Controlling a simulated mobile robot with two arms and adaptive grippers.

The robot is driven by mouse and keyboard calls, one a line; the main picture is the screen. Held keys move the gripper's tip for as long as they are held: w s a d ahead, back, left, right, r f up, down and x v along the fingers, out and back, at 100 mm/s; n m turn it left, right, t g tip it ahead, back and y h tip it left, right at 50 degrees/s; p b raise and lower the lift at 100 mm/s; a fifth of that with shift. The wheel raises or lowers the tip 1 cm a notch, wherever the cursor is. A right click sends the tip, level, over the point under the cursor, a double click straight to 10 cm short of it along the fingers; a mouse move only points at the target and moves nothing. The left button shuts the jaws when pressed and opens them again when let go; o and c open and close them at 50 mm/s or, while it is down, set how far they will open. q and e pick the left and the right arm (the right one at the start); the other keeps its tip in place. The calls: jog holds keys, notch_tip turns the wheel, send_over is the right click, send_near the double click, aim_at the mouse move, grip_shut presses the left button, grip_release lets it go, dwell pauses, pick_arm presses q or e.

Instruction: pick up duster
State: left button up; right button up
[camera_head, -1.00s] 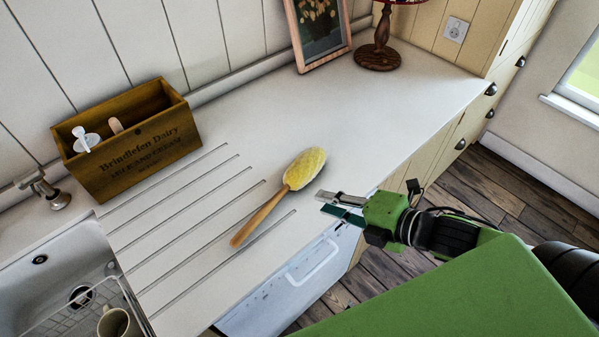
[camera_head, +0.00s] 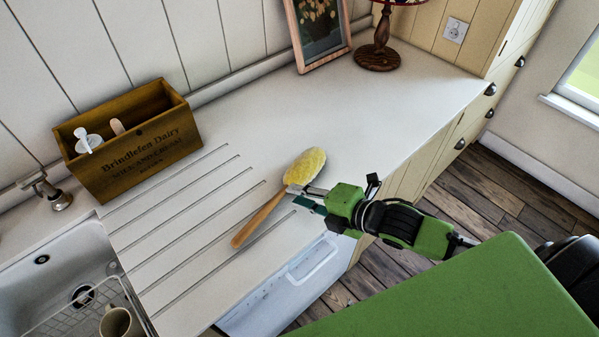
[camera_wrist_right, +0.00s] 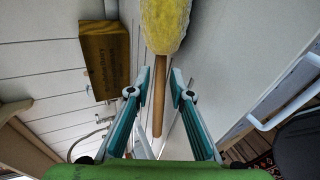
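The duster, with a yellow fluffy head (camera_head: 305,166) and a wooden handle (camera_head: 260,219), lies on the white counter, its handle across the drain grooves. My right gripper (camera_head: 299,196) is at the upper end of the handle, just below the head. In the right wrist view, the open fingers (camera_wrist_right: 160,84) stand on either side of the handle (camera_wrist_right: 159,95), with a gap on both sides. The yellow head (camera_wrist_right: 166,22) lies beyond the fingertips. My left gripper is not in view.
A wooden crate (camera_head: 135,158) with utensils stands at the wall, left of the duster. A sink (camera_head: 45,262) holding a mug (camera_head: 117,323) is at lower left. A picture frame (camera_head: 318,62) and a lamp (camera_head: 378,52) stand at the back.

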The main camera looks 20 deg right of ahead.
aim_at(285, 192)
jog(key=p+x, duration=0.1)
jog(key=x, duration=0.3)
jog(key=shift+w+f, duration=0.1)
jog(key=shift+w+a+f, duration=0.15)
jog(key=shift+f, duration=0.05)
grip_shut()
jog(key=shift+r, duration=0.1)
